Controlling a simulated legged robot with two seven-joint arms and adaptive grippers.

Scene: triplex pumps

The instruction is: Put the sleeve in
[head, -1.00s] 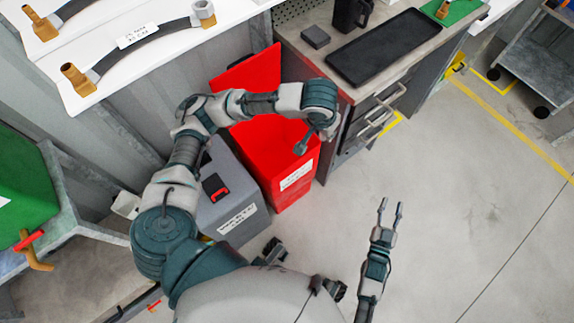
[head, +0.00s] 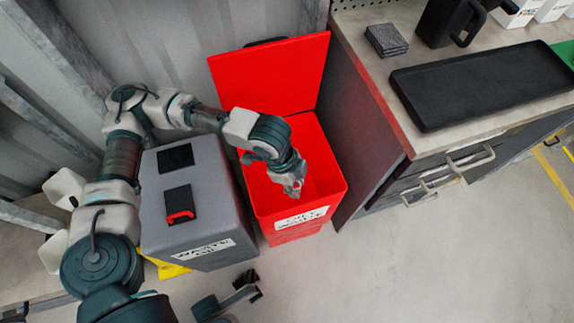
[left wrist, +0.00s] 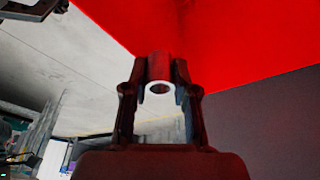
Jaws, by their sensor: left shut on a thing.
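The red bin (head: 335,175) stands open on the floor, with its lid (head: 270,75) tilted up at the back. My left gripper (head: 293,187) is over the bin's opening, near the front rim, pointing down. In the left wrist view, my left gripper (left wrist: 160,95) is shut on the sleeve (left wrist: 159,68), a short hollow cylinder with a pale ring end, tinted red. In the head view the sleeve cannot be made out.
A grey waste-oil box (head: 215,225) stands just left of the bin. A workbench (head: 400,140) with drawers is close on the right, bearing a black tray (head: 485,80) and a dark block (head: 386,40). The floor in front is clear.

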